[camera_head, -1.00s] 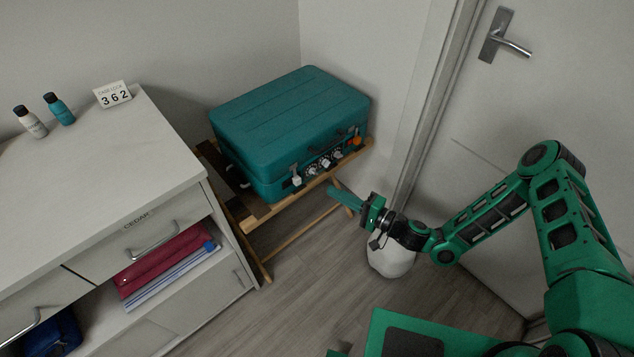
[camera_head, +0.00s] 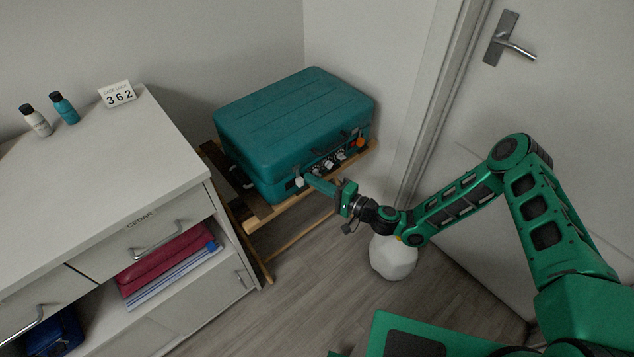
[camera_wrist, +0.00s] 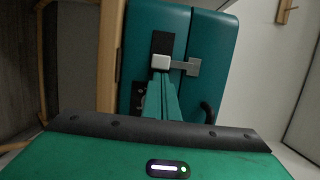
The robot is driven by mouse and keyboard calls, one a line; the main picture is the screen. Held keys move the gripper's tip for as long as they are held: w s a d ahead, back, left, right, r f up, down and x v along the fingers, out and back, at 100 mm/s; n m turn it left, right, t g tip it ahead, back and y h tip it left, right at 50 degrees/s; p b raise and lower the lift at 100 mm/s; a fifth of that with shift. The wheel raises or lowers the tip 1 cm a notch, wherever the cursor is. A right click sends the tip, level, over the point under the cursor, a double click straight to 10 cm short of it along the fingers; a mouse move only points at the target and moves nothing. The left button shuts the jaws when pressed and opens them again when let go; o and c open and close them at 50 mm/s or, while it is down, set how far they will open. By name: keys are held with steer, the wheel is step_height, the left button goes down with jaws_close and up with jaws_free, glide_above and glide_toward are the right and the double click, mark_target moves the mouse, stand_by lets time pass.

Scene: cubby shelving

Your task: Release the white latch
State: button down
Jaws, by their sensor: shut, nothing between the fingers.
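A teal suitcase (camera_head: 290,125) lies on a wooden folding rack. Its white latch (camera_head: 299,182) is at the left end of the front face. In the wrist view the white latch (camera_wrist: 161,62) sits on a dark plate, with a grey hasp (camera_wrist: 187,67) reaching across the lid seam. My gripper (camera_head: 309,177) is shut and empty, its fingertips at the latch. In the wrist view the shut fingertips (camera_wrist: 163,76) lie just below the white latch; I cannot tell whether they touch it. An orange latch (camera_head: 359,143) is at the suitcase's right end.
Several dials (camera_head: 329,164) line the suitcase front between the latches. A wooden rack (camera_head: 262,212) holds the suitcase. A white faceted object (camera_head: 392,260) stands on the floor below my arm.

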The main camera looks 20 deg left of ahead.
mark_target(301, 184)
steer(key=shift+s+a, duration=0.4)
steer(key=shift+s, duration=0.3)
steer(key=shift+s+a, duration=0.4)
steer(key=shift+s, duration=0.3)
